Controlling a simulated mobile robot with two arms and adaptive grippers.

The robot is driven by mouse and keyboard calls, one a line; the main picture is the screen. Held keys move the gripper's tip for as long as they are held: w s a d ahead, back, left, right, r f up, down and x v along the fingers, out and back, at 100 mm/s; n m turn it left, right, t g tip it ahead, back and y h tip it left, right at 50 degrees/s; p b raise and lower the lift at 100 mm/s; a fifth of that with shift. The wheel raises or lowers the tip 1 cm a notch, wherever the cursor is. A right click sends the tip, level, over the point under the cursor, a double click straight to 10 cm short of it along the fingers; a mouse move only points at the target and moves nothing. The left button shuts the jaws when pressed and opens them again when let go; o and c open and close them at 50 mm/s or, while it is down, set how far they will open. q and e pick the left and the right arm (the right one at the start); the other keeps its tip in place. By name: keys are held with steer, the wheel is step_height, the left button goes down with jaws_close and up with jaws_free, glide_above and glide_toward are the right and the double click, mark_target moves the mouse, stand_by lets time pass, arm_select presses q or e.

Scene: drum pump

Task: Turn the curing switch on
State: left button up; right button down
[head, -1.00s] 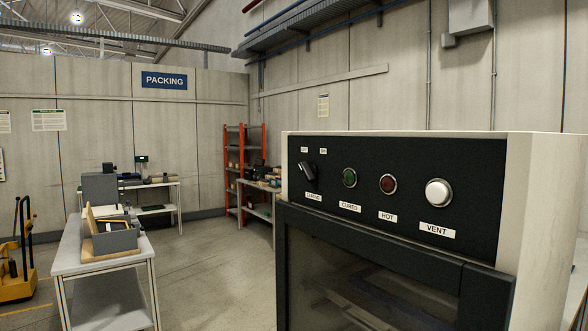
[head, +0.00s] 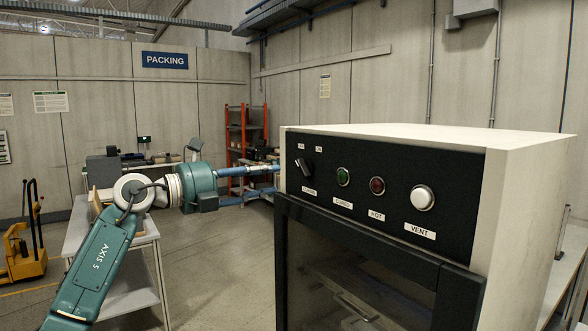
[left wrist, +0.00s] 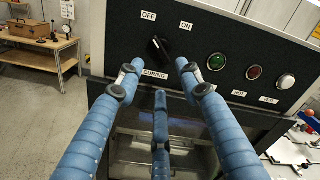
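The curing switch is a black rotary knob (head: 304,168) at the left end of the oven's black control panel (head: 325,145). In the left wrist view the knob (left wrist: 158,49) sits above the CURING label, below the OFF and ON labels, and its upper end tilts toward OFF. My left gripper (head: 277,178) reaches in from the left, level with the knob. Its blue fingers (left wrist: 157,78) are spread open and empty in the left wrist view, below and to either side of the knob, with no clear contact. My right gripper is not in view.
Right of the knob are a green lamp (head: 343,176), a red lamp (head: 377,186) and a white VENT button (head: 422,197). The glass oven door (head: 365,280) lies below. A grey table (head: 80,235) stands at left, behind my arm. An orange shelf (head: 236,135) stands farther back.

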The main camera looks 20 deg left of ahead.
mark_target(305, 168)
arm_select(q)
steer(key=p+x, duration=0.3)
steer(key=x, duration=0.5)
steer(key=shift+w+d, duration=0.25)
steer(key=shift+w, duration=0.1)
steer(key=shift+s, duration=0.1)
jaws_close()
